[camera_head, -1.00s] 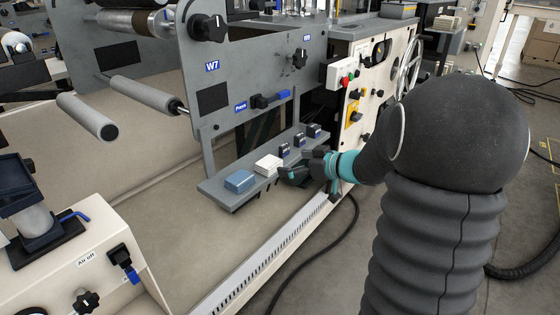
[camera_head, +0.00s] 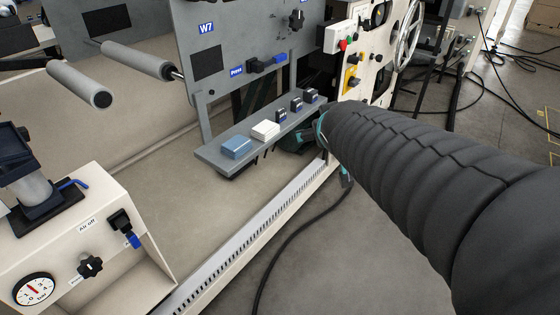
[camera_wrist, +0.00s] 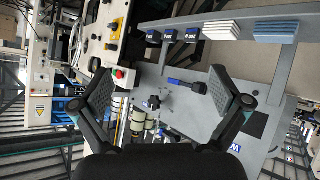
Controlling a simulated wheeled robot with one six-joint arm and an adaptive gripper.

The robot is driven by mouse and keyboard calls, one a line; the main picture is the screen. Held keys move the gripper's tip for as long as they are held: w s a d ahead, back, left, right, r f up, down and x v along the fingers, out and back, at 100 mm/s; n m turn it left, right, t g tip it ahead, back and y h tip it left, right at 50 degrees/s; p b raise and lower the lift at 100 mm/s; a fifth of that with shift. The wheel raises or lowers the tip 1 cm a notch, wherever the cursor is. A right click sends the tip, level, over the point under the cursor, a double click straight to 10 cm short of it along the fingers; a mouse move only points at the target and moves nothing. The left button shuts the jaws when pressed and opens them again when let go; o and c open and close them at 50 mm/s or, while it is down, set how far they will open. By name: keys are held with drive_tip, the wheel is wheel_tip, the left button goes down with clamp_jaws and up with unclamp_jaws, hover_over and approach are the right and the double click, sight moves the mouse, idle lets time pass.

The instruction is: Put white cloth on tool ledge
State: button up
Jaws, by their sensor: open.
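The white cloth (camera_head: 265,131) lies folded on the grey tool ledge (camera_head: 208,157), between a blue folded cloth (camera_head: 236,147) and several small dark blocks. In the wrist view the white cloth (camera_wrist: 221,30) shows at the top, on the ledge (camera_wrist: 184,20), with the blue cloth (camera_wrist: 276,31) to its right. My gripper (camera_wrist: 168,92) is open and empty, its two fingers spread wide. In the head view my gripper is mostly hidden behind my arm, low beside the ledge's right end. It is apart from the white cloth.
Dark labelled blocks (camera_head: 296,104) stand on the ledge right of the cloth. The grey machine panel (camera_head: 225,75) with a blue-handled valve (camera_head: 267,63) rises behind. A control box with buttons (camera_head: 345,38) is at the right. A black cable (camera_head: 290,240) lies on the floor.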

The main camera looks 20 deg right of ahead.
drive_tip(key=s+a+f+g+y, duration=0.1)
drive_tip(key=s+a+f+g, duration=0.1)
drive_tip(key=s+a, duration=0.3)
drive_tip(key=s+a+f+g+y, duration=0.2)
drive_tip(key=s+a, duration=0.3)
drive_tip(key=s, duration=0.6)
drive_tip(key=shift+s+f+g, duration=0.4)
drive_tip(key=shift+f+g, duration=0.1)
drive_tip(key=shift+f, duration=0.4)
drive_tip(key=shift+d, duration=0.1)
